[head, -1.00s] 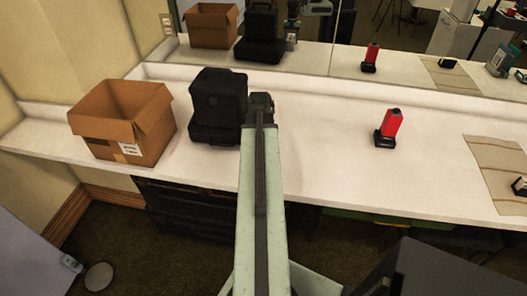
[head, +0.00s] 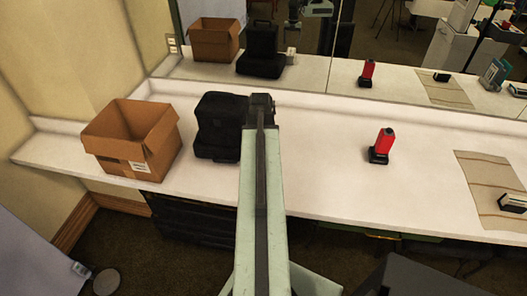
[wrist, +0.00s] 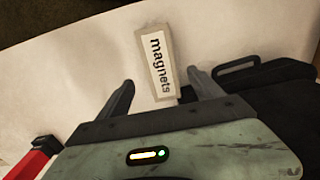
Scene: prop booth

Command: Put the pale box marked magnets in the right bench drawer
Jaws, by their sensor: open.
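The pale box marked magnets (wrist: 160,62) lies on the white bench top in the wrist view, its label facing up. My gripper (wrist: 160,80) is open, with its two fingers apart and the near end of the box roughly in line with the gap between them. I cannot tell whether a finger touches it. In the head view my gripper (head: 262,103) is at the bench's back half, and my arm hides the box there. Black drawer fronts (head: 190,215) show under the left part of the bench. I cannot make out the right bench drawer.
A black case (head: 217,128) stands just left of my gripper, and an open cardboard box (head: 132,142) stands further left. A red tool (head: 382,147) stands to the right, beyond clear bench top. A striped cloth (head: 485,175) lies far right. A mirror (head: 400,75) runs behind.

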